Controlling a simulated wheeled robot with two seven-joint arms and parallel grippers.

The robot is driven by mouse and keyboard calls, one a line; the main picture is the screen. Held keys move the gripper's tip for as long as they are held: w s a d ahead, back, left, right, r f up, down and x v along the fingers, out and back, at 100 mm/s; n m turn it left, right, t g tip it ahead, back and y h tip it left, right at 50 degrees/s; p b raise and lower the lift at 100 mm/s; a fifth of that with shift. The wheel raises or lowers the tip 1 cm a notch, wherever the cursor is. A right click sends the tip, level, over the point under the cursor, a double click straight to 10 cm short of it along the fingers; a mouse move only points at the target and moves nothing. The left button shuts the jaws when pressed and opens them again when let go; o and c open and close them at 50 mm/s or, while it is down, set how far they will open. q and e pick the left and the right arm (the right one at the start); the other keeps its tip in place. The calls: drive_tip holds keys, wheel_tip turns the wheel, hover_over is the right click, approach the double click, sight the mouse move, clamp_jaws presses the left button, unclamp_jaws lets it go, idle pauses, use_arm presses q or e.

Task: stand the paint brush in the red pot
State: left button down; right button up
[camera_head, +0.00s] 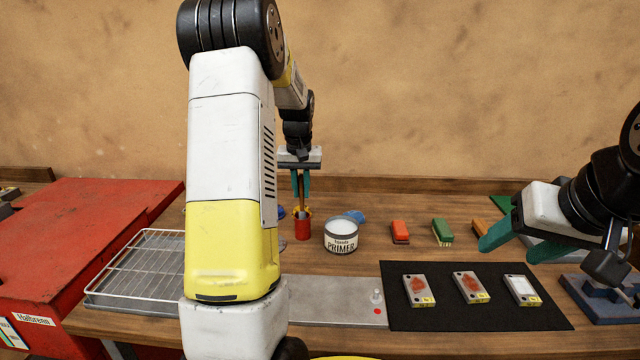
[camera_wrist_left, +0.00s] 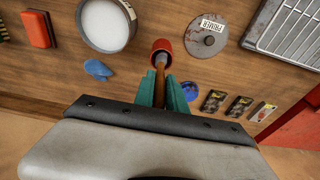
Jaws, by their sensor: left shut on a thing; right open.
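The red pot (camera_head: 302,230) stands upright on the wooden bench, left of the primer tin. In the left wrist view the red pot (camera_wrist_left: 162,47) sits just beyond my left fingertips. My left gripper (camera_head: 300,184) is above the pot with its green fingers pointing down, shut on the paint brush (camera_head: 301,190). The brush (camera_wrist_left: 160,80) hangs between the fingers, and its lower end is at the pot's mouth in the left wrist view. How deep it reaches into the pot I cannot tell. My right gripper (camera_head: 512,240) is open and empty at the right.
A primer tin (camera_head: 341,235) stands close right of the pot, with a blue rag (camera_head: 354,216) behind it. A black mat (camera_head: 450,315) holds several plates. A wire rack (camera_head: 135,270) lies at the left.

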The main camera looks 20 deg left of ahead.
use_arm(q)
drive_tip(key=shift+f, duration=0.1)
drive_tip(key=c, duration=1.3)
unclamp_jaws()
drive_tip(key=r, duration=0.5)
drive_tip(key=s+r, duration=0.1)
drive_tip(key=r, duration=0.1)
drive_tip(key=shift+s+d+r, duration=0.1)
drive_tip(key=shift+d+r, duration=0.05)
drive_tip(key=shift+r, duration=0.25)
